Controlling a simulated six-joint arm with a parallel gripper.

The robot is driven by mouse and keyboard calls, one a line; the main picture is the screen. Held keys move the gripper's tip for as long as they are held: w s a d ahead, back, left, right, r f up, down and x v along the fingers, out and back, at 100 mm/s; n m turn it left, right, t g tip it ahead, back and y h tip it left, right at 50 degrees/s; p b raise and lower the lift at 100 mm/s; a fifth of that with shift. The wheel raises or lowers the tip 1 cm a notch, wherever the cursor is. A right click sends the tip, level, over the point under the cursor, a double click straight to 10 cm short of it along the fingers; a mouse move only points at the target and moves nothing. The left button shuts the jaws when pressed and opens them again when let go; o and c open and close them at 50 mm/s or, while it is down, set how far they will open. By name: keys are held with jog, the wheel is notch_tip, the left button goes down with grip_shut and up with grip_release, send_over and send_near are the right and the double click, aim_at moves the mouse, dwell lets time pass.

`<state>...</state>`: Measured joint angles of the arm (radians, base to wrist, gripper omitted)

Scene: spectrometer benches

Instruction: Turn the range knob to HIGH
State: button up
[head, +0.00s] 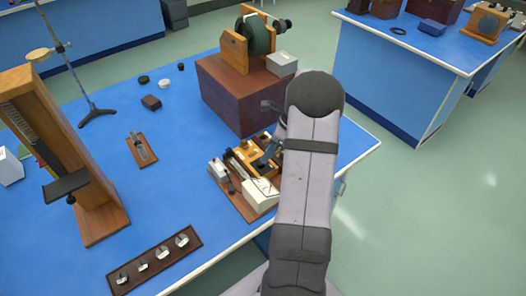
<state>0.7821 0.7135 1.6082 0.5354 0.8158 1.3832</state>
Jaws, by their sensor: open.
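A small instrument on a brown wooden base (221,182) stands near the right edge of the blue bench. It carries a white meter box (262,194), a small white box at its left and brass-coloured parts. The range knob and its HIGH mark are too small or too hidden to pick out in the head view. My gripper (263,163) is low over the right part of this instrument, partly hidden by my arm. Its jaws are open, but I cannot tell whether they are around or touching any part.
A large brown box (225,94) with a green coil apparatus (256,35) stands right behind the instrument. A tall wooden stand (101,195) is at left. A dark tray of knobs (155,262) lies at the front. The blue bench (180,190) is clear left of the instrument.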

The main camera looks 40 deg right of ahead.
aim_at(261, 164)
jog(key=shift+d+p+x, duration=0.15)
jog(key=shift+p+x, duration=0.4)
jog(key=shift+x, duration=1.25)
jog(key=shift+d+p+x, duration=0.15)
jog(key=shift+p+x, duration=0.4)
jog(key=shift+x, duration=1.25)
grip_shut()
